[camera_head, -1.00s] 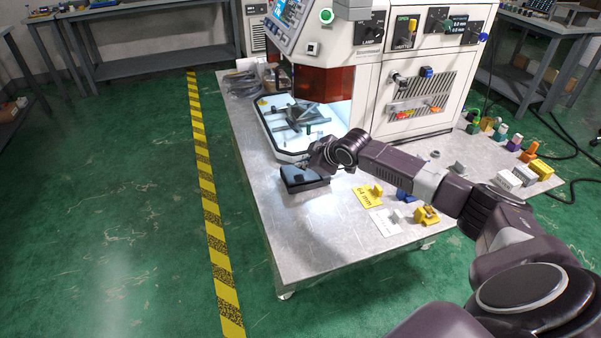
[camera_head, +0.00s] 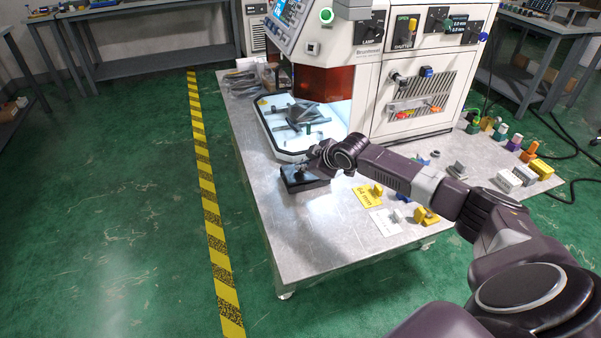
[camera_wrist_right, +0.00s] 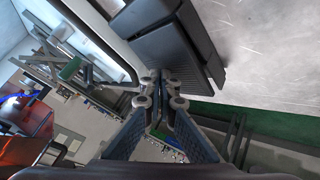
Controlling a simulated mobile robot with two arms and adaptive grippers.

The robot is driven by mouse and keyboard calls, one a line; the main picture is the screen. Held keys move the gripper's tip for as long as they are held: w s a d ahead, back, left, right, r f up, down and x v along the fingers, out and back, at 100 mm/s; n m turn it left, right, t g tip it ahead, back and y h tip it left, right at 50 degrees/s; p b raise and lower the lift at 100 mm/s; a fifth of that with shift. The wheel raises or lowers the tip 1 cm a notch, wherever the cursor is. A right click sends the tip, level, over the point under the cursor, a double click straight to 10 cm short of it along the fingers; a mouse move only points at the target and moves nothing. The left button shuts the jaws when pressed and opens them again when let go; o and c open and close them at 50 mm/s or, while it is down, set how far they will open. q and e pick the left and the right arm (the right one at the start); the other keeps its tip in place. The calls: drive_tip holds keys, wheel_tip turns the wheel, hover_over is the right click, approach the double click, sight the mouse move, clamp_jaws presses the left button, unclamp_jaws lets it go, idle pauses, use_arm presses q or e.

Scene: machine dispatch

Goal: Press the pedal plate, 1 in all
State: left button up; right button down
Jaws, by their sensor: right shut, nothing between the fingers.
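The pedal plate (camera_head: 293,184) is a dark block lying near the left edge of the metal table, in front of the machine. In the right wrist view it is a dark ridged plate (camera_wrist_right: 180,45) at upper middle. My right gripper (camera_head: 304,172) is shut and empty, reaching in from the right over the pedal. In the wrist view its closed fingertips (camera_wrist_right: 160,78) overlap the plate's ridged end. I cannot tell for sure whether they touch it. The gripper and wrist hide part of the pedal in the head view. My left gripper is not in view.
The machine (camera_head: 405,85) stands behind the pedal, with a lit tray (camera_head: 275,140) holding grey parts. A yellow card (camera_head: 366,198) and a white card (camera_head: 384,224) lie to the right. The table's front left surface (camera_head: 295,240) is clear.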

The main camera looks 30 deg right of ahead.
sight(305, 173)
drive_tip(key=shift+s+a+f, duration=0.1)
drive_tip(key=shift+s+f, duration=0.05)
drive_tip(key=shift+f, duration=0.55)
idle(0.5)
drive_tip(key=shift+r+p, duration=0.8)
drive_tip(key=shift+r, duration=0.15)
drive_tip(key=shift+d+r, duration=0.15)
drive_tip(key=shift+d, duration=0.05)
drive_tip(key=shift+r, duration=0.1)
drive_tip(key=shift+r, duration=0.2)
drive_tip(key=r+p, duration=0.4)
drive_tip(key=shift+d+r+p, duration=0.25)
drive_tip(key=shift+r+p, duration=0.1)
drive_tip(key=shift+p, duration=0.05)
drive_tip(key=shift+f, duration=0.1)
